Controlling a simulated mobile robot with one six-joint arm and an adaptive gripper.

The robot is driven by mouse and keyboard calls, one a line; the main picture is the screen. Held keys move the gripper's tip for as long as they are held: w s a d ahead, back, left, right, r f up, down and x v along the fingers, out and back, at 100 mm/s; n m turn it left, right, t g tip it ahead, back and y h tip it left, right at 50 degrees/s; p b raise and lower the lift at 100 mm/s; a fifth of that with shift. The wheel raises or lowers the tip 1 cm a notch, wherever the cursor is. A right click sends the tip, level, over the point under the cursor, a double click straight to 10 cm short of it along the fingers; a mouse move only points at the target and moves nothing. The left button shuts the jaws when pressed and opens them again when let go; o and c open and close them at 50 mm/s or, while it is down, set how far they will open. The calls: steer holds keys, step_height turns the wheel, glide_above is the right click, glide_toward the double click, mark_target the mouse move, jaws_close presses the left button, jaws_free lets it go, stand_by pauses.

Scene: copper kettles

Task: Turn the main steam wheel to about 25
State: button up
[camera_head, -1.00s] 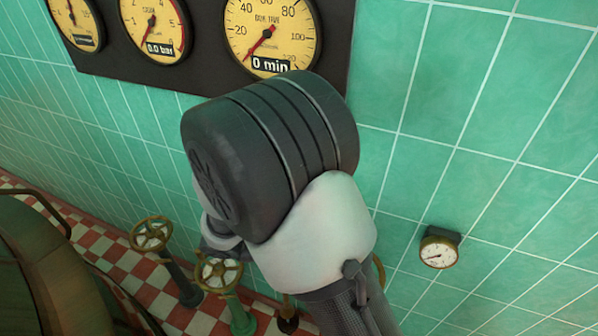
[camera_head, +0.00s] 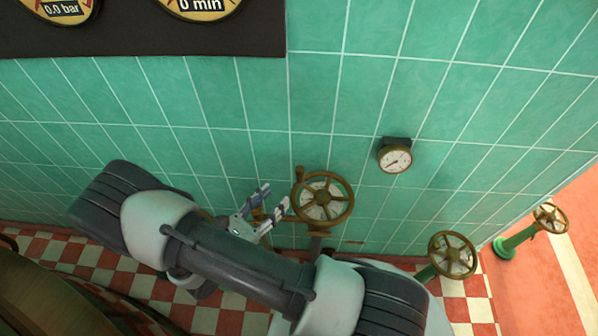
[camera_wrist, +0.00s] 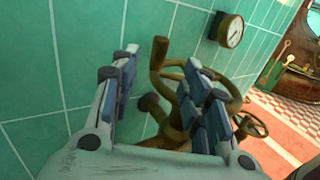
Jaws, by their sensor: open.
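A brass handwheel (camera_head: 322,197) with a pale spoked face and an upright crank knob (camera_head: 299,174) stands by the green tiled wall. I cannot read a label naming it the main steam wheel. My gripper (camera_head: 276,201) is open and empty just left of this wheel, apart from it as far as I can tell. In the wrist view the wheel's brass knob (camera_wrist: 158,52) shows between my open fingers, with the rim partly hidden behind the right finger. A small white round gauge (camera_head: 395,158) is on the wall to the upper right; its figures are too small to read.
A second brass wheel (camera_head: 452,255) stands to the right, and a third (camera_head: 550,217) on a green post farther right. A dark gauge panel (camera_head: 250,38) hangs at upper left, showing "0.0 bar" and "0 min". A dark rounded vessel (camera_head: 45,290) is at lower left.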

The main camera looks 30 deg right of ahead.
mark_target(297, 175)
steer(key=b+x, duration=0.1)
steer(key=x, duration=1.1)
jaws_close()
stand_by(0.4)
